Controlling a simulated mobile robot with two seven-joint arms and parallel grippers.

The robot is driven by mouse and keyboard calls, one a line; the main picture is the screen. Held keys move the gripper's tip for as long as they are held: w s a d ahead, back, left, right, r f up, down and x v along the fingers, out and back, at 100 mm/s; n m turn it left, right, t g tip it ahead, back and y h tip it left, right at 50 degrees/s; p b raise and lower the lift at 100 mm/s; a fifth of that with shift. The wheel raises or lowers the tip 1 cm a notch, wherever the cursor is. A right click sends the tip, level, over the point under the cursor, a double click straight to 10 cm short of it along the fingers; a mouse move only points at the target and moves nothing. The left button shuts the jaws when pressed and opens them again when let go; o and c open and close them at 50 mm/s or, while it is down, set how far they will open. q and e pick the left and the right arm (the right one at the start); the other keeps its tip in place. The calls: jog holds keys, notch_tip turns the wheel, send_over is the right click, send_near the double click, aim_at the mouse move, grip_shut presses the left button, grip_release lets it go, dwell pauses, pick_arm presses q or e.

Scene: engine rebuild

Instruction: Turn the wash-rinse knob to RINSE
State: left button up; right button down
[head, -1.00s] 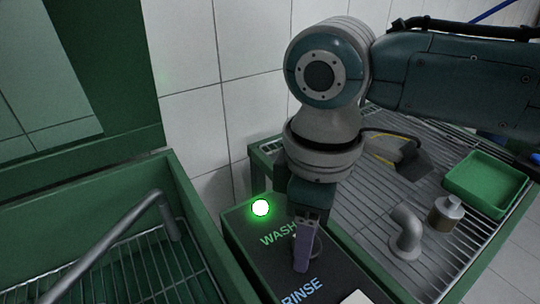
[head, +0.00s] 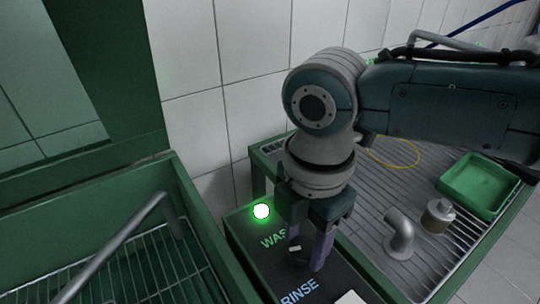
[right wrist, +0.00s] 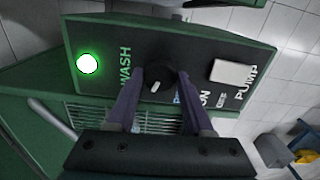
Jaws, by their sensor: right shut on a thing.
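The wash-rinse knob (head: 297,252) is a round black knob with a white pointer mark, on the dark top of a green control box (head: 264,262). It also shows in the right wrist view (right wrist: 161,77). The green WASH label (head: 275,240) lies on its far side and the blue RINSE label (head: 300,292) on its near side. The white mark points sideways, between the two labels. My right gripper (head: 306,250) points down with its purple fingers on either side of the knob, shut on it; it also fills the wrist view (right wrist: 158,82). My left gripper is not in view.
A lit green lamp (head: 261,211) sits beside WASH. A white PUMP button (right wrist: 232,72) is past RINSE. An open green washer basin (head: 190,226) stands left. At right, a slatted bench (head: 362,190) holds a grey pipe elbow (head: 399,235), a metal canister (head: 438,215) and a green tray (head: 478,183).

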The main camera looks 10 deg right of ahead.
aim_at(304, 247)
jog(key=n, duration=0.3)
jog(key=shift+n, duration=0.4)
jog(key=shift+a+n, duration=0.1)
jog(key=shift+n, duration=2.2)
jog(key=shift+c, duration=1.4)
grip_release()
notch_tip(304, 247, up, 10)
